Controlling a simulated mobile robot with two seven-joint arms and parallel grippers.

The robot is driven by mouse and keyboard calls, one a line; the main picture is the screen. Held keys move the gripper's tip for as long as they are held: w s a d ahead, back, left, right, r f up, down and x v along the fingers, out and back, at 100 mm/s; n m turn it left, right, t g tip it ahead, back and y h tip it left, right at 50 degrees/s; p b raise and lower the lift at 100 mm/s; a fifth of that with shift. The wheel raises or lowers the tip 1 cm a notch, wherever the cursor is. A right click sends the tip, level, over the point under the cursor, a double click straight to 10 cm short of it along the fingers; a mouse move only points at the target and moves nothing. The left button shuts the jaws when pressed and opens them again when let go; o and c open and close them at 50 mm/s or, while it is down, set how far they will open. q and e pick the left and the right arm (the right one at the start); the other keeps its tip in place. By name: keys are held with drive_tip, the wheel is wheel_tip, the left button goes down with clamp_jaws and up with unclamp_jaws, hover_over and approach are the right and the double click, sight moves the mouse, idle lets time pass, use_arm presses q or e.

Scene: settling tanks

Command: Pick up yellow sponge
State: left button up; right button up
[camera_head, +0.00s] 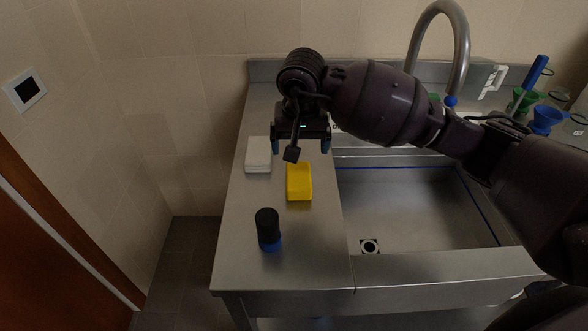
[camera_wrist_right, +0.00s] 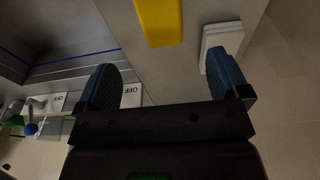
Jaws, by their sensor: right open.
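The yellow sponge (camera_head: 299,183) lies on the steel counter left of the sink. It also shows at the top of the right wrist view (camera_wrist_right: 160,20), ahead of the fingers and cut off by the frame edge. My right gripper (camera_head: 302,147) is open and empty, just behind the sponge in the head view. In the right wrist view its two blue fingers (camera_wrist_right: 166,82) stand wide apart with nothing between them. My left gripper is not in view.
A white block-like stack (camera_head: 258,155) lies left of the sponge, close to one finger in the right wrist view. A black and blue bottle (camera_head: 268,229) stands nearer the front. The sink basin (camera_head: 410,215) and tap (camera_head: 462,45) are to the right.

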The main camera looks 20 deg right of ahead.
hover_over(299, 174)
drive_tip(key=s, duration=0.1)
wheel_tip(299, 174, down, 5)
drive_tip(key=shift+a+r, duration=0.1)
drive_tip(key=shift+r, duration=0.1)
drive_tip(key=shift+w+f, duration=0.1)
drive_tip(key=shift+f, duration=0.7)
drive_tip(key=shift+w+f, duration=0.2)
drive_tip(key=shift+f, duration=0.85)
drive_tip(key=shift+w+f, duration=0.2)
drive_tip(key=shift+f, duration=0.8)
drive_tip(key=c, duration=1)
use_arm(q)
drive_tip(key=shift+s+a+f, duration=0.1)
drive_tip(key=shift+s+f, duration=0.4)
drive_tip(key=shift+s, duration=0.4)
use_arm(e)
drive_tip(key=shift+r, duration=0.15)
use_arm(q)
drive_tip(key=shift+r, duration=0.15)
use_arm(e)
wheel_tip(299, 174, up, 20)
